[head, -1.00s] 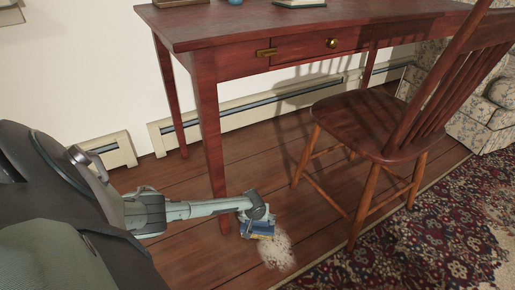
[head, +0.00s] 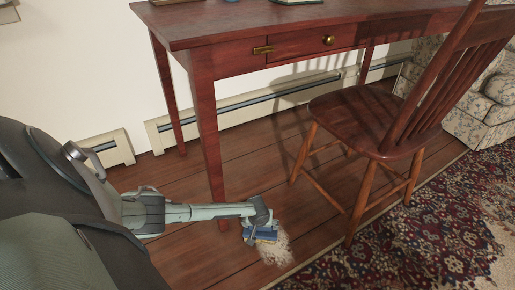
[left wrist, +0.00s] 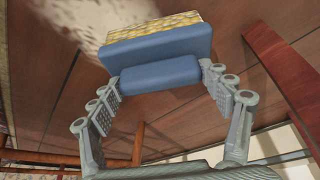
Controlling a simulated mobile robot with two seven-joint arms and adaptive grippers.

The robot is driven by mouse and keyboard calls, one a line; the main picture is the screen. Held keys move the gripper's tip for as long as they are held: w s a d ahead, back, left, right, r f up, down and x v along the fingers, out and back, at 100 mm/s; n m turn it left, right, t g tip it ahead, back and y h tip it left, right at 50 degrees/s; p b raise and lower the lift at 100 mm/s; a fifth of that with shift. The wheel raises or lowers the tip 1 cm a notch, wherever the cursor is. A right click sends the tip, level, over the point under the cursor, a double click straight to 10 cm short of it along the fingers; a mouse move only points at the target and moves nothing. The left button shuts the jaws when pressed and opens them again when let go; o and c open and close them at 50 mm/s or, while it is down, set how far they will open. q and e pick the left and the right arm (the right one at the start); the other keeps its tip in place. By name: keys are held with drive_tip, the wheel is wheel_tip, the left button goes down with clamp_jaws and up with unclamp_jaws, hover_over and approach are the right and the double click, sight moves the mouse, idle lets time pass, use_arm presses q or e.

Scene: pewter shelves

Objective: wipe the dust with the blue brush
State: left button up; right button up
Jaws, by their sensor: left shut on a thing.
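The blue brush (head: 262,236) has a blue block and handle with yellowish bristles; it also shows in the left wrist view (left wrist: 155,58). My left gripper (head: 257,222) is shut on the brush's blue handle, with a finger on each side in the left wrist view (left wrist: 160,80). The dust (head: 276,248) is a pale grey patch on the wooden floor. In the head view the brush overlaps the patch's left part. Whether the bristles touch the floor cannot be told. My right gripper is not in view.
A red-brown desk (head: 205,65) stands behind, its front leg (head: 211,150) close to my left gripper. A wooden chair (head: 370,118) stands to the right. A patterned rug (head: 430,225) lies at the lower right. Bare floor (head: 255,160) shows under the desk.

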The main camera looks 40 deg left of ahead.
use_arm(q)
drive_tip(key=shift+s+d+p, duration=0.2)
drive_tip(key=shift+s+d, duration=0.1)
drive_tip(key=shift+d, duration=0.7)
drive_tip(key=shift+s+d+p, duration=0.25)
drive_tip(key=shift+s+d, duration=0.05)
drive_tip(key=shift+d, duration=0.75)
drive_tip(key=shift+s+d+p, duration=0.2)
drive_tip(key=shift+s+d, duration=0.1)
drive_tip(key=shift+d, duration=0.7)
drive_tip(key=shift+s+d+b, duration=0.1)
drive_tip(key=shift+s+d, duration=0.15)
drive_tip(key=shift+d, duration=0.6)
drive_tip(key=shift+s+d+b, duration=0.1)
drive_tip(key=shift+s+d, duration=0.1)
drive_tip(key=shift+d, duration=0.6)
drive_tip(key=shift+s+d+b, duration=0.1)
drive_tip(key=shift+s+d, duration=0.15)
drive_tip(key=shift+d, duration=0.6)
drive_tip(key=shift+s+d+f+b, duration=0.1)
drive_tip(key=shift+s+d+b, duration=0.15)
drive_tip(key=shift+d, duration=0.7)
drive_tip(key=shift+s+d+f+b, duration=0.1)
drive_tip(key=shift+s+d+b, duration=0.15)
drive_tip(key=shift+d, duration=0.65)
